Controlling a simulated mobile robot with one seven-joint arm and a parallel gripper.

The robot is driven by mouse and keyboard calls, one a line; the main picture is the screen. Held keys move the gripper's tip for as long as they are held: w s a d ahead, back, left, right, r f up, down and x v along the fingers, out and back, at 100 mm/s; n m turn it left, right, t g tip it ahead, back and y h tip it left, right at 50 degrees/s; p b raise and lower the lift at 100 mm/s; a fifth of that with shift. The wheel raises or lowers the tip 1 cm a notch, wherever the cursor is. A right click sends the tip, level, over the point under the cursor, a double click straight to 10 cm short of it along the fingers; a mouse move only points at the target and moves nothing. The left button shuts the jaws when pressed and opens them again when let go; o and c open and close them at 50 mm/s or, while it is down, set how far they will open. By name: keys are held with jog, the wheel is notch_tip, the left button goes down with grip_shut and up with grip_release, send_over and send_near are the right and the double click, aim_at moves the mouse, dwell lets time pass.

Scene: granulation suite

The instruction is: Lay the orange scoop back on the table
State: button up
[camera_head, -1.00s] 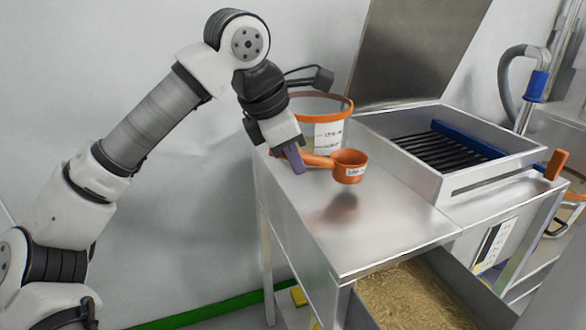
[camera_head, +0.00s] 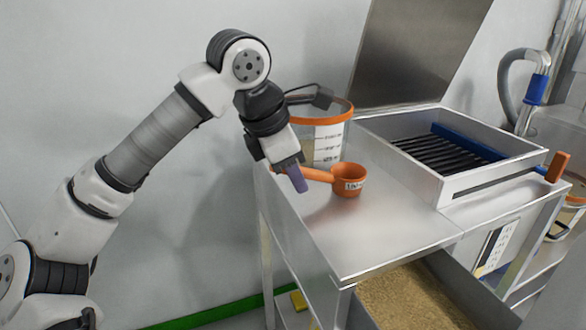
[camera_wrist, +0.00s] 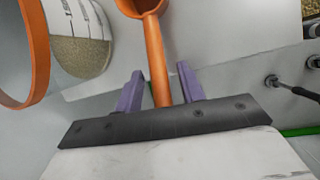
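My gripper (camera_head: 300,186) is at the handle's left end, tilted downward. In the wrist view, the purple fingers of my gripper (camera_wrist: 160,72) stand on either side of the scoop's handle (camera_wrist: 156,48), with a narrow gap on both sides. The gripper looks open around the handle. The handle's end is hidden by the gripper, and the scoop's cup is cut off at the top of the wrist view.
A clear tub with an orange rim (camera_head: 328,143) stands just behind the scoop, close to my gripper. A steel sieve box (camera_head: 447,183) with dark bars occupies the table's right side. A bin of granules (camera_head: 405,297) is below the front edge. The table's front is clear.

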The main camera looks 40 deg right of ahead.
jog(key=p+v, duration=0.2)
jog(key=v, duration=1)
